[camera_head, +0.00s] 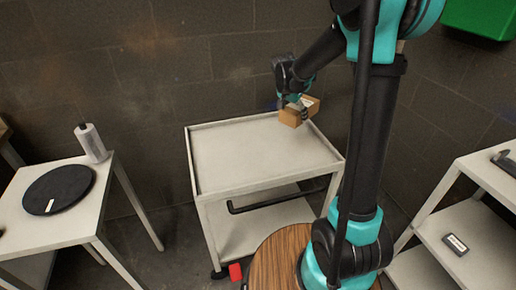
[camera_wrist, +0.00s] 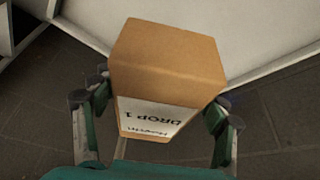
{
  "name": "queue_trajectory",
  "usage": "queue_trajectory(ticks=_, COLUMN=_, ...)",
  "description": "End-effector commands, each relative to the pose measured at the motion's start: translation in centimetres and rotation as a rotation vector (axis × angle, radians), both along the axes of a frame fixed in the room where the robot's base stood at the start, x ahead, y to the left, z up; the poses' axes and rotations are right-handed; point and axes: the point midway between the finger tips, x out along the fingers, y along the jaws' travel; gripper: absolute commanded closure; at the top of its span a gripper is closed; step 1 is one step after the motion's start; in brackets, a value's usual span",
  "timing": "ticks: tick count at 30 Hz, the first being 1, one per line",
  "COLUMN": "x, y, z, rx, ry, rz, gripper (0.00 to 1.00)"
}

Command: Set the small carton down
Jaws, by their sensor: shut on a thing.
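The small carton (camera_head: 298,112) is a brown box at the far right corner of the pale cart (camera_head: 250,160). In the wrist view the carton (camera_wrist: 168,55) fills the middle, with a white label reading "DROP 1". My gripper (camera_head: 294,102) is shut on the carton, with one finger on each side of it in the wrist view (camera_wrist: 158,118). The cart's pale top lies beyond the carton in the wrist view. I cannot tell whether the carton touches the cart top.
The cart top is otherwise bare, with a raised rim. A side table (camera_head: 88,222) at left holds a black disc (camera_head: 60,188) and a grey-white bottle (camera_head: 91,143). A shelf unit (camera_head: 485,235) stands at right. A dark block wall (camera_head: 180,60) is close behind the cart.

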Motion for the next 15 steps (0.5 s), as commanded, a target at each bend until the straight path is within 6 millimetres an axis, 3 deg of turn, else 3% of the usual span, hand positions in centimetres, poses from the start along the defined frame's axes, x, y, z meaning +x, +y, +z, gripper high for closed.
queue_trajectory(ticks=9, x=0.2, y=2.9, z=4.0, rx=0.0, ry=-0.001, rz=-0.396, gripper=0.75)
queue_trajectory(ticks=15, x=0.1, y=3.6, z=5.2, rx=0.001, ry=-0.001, rz=-0.524, gripper=0.75)
